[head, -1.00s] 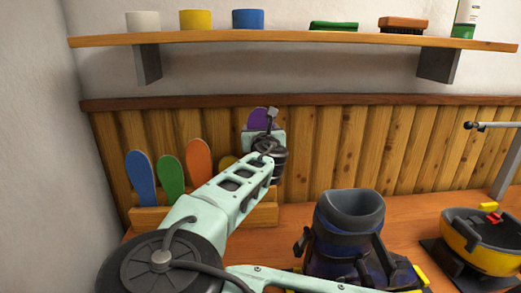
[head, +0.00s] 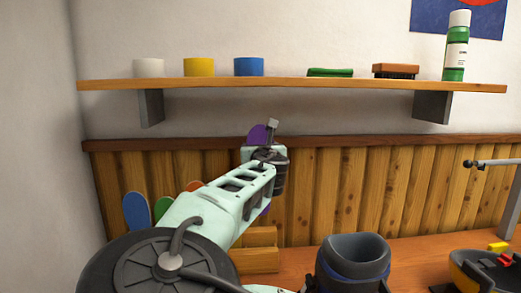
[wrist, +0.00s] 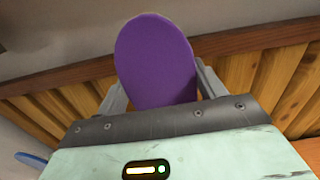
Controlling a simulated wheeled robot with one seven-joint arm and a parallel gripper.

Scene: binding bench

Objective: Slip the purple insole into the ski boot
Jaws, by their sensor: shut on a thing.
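The purple insole (wrist: 156,62) stands up between the two fingers of my gripper (wrist: 158,98) in the wrist view. My gripper is shut on it. In the head view the insole's rounded end (head: 258,134) shows above my gripper (head: 264,150), and a bit of purple shows below it; my arm hides the rest. The ski boot (head: 352,262) stands on the bench at the lower right, its grey open top facing up. Its lower part is cut off by the picture edge. My gripper is up and to the left of the boot, apart from it.
A wooden rack (head: 262,238) holds a blue insole (head: 138,212), a green one (head: 163,207) and an orange one, partly behind my arm.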

